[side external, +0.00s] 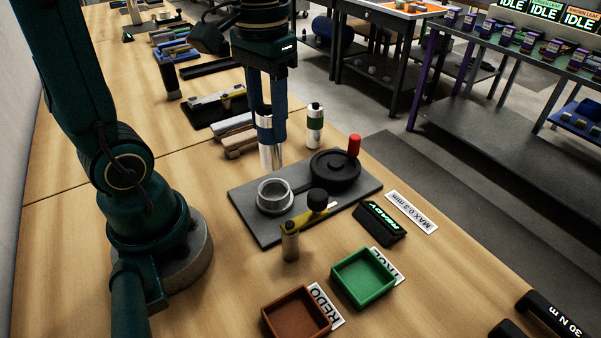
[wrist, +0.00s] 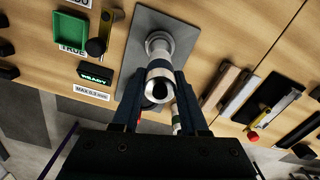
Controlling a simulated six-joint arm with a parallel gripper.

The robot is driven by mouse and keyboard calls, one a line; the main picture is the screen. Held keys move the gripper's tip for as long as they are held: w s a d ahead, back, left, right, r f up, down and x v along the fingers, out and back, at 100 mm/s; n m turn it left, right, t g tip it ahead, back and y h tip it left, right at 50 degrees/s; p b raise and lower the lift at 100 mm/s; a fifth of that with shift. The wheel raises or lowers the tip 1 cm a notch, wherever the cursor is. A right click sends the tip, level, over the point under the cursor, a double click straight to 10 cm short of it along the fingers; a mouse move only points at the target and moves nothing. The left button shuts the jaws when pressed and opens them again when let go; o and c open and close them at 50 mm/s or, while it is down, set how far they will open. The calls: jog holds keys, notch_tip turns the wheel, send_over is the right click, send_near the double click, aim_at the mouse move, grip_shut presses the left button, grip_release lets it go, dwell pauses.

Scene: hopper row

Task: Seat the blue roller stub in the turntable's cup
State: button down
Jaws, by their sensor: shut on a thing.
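My gripper (side external: 268,138) is shut on the blue roller stub (side external: 270,156), a silver cylinder with a blue band. The stub hangs upright in the side view, above the far left part of the turntable's dark grey plate (side external: 256,228). The turntable's cup (side external: 274,196), a pale ring-shaped holder, stands on that plate and looks empty. The stub appears apart from the cup. In the wrist view the stub (wrist: 160,82) lies between the fingers and overlaps part of the cup (wrist: 158,40). The stub's hidden sides are behind the fingers.
A black disc (side external: 335,172) with a red knob (side external: 354,145) sits beside the cup. A green-banded stub (side external: 314,126) stands behind. A yellow gauge (side external: 298,224) stands at the plate's front. Green (side external: 364,278) and brown (side external: 297,312) trays lie nearer. A READY display (side external: 379,224) is right.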

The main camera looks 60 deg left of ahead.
aim_at(271, 158)
jog(key=shift+f, duration=0.1)
jog(key=shift+f, duration=1.3)
jog(key=shift+f, duration=0.2)
jog(key=shift+f, duration=1.35)
jog(key=shift+f, duration=0.15)
dwell(0.5)
jog(key=shift+f, duration=0.5)
jog(key=shift+s, duration=0.1)
dwell(0.6)
jog(key=shift+c, duration=1.8)
grip_release()
